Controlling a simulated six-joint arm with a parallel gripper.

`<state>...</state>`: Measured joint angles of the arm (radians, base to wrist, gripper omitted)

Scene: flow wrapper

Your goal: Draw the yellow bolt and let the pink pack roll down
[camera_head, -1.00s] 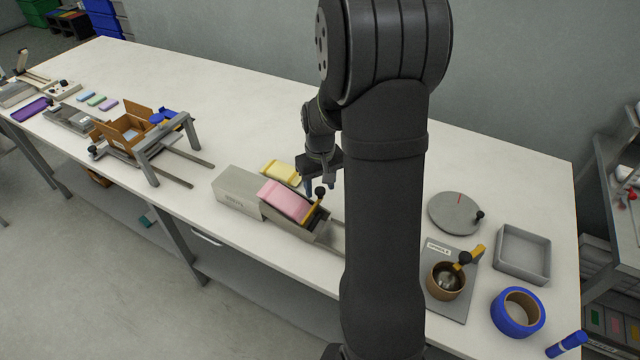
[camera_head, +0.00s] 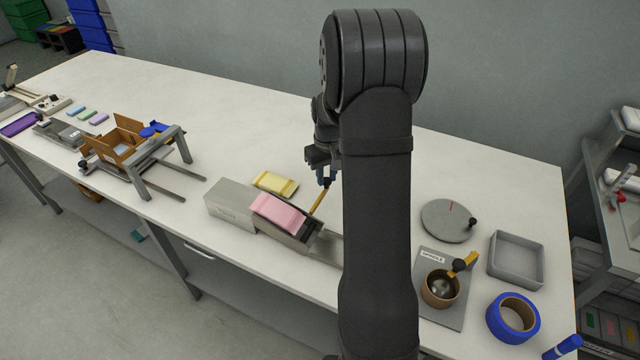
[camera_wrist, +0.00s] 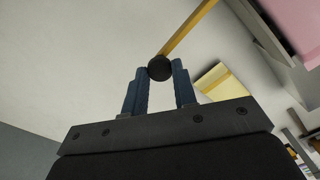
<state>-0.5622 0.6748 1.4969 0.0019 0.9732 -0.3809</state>
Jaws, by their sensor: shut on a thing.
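The pink pack (camera_head: 278,212) lies tilted on the sloping top of the grey chute (camera_head: 299,238). In the wrist view the pack (camera_wrist: 298,22) shows at the upper right. My gripper (camera_head: 326,178) is shut on the black knob of the yellow bolt (camera_head: 319,201), above the table behind the chute. In the wrist view my gripper (camera_wrist: 160,72) has its blue fingers on either side of the round knob, and the bolt (camera_wrist: 190,27) runs up out of the picture. The bolt's lower end is beside the chute; I cannot tell whether it is clear of it.
A yellow pack (camera_head: 275,184) lies just behind the chute. A cardboard box in a grey frame (camera_head: 152,168) stands to the left. To the right are a round grey plate (camera_head: 449,219), a grey tray (camera_head: 516,259), a brown cup (camera_head: 440,288) and a blue tape ring (camera_head: 513,318).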

